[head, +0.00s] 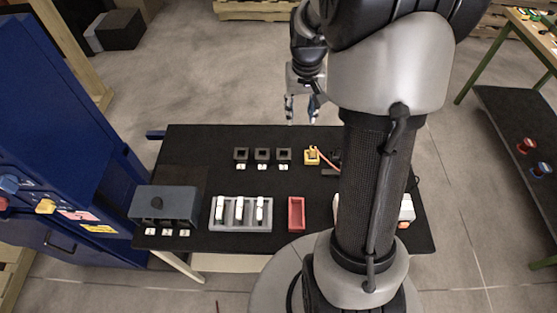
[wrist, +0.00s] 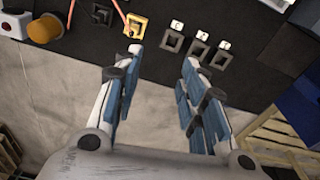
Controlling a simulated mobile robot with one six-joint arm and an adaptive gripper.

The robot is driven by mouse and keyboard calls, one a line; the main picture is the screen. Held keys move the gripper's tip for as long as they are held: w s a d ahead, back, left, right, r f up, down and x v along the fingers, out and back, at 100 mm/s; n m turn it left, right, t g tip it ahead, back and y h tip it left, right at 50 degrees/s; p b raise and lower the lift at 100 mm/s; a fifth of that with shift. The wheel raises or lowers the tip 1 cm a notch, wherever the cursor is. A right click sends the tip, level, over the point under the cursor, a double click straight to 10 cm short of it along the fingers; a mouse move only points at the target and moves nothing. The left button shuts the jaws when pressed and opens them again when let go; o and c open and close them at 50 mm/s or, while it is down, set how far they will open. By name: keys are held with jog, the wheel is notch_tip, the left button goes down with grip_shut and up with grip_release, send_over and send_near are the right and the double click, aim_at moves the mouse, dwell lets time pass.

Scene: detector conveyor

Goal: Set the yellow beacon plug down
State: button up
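The yellow beacon plug (head: 311,157) is on the black table, to the right of a row of dark square sockets. In the wrist view the yellow plug (wrist: 136,25) shows near the top edge, with an orange cord running from it. I cannot tell whether it sits in a socket or on the table top. My gripper (head: 301,106) is beyond the table's far edge, apart from the plug. In the wrist view my gripper (wrist: 152,68) has its fingers wide apart, with nothing between them.
Three dark square sockets (head: 262,155) with white labels stand beside the plug. A grey tray (head: 229,228) with white pieces, a red tray (head: 297,214) and a grey box (head: 165,205) are nearer the front. A blue cabinet (head: 60,130) stands left. My arm hides part of the table's right.

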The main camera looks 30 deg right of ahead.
jog(key=s+a+r+n+t, duration=0.1)
jog(key=s+a+r, duration=0.3)
jog(key=a+r, duration=0.25)
jog(key=s+a+r+n+t, duration=0.1)
jog(key=s+a+r+n, duration=0.1)
jog(key=s+a+r, duration=0.4)
jog(key=s+a+r+n+t, duration=0.1)
jog(key=s+a+n, duration=0.1)
jog(key=s+a, duration=0.5)
jog(key=s, duration=0.2)
jog(key=shift+s+a+t, duration=0.2)
jog(key=shift+s+t, duration=0.2)
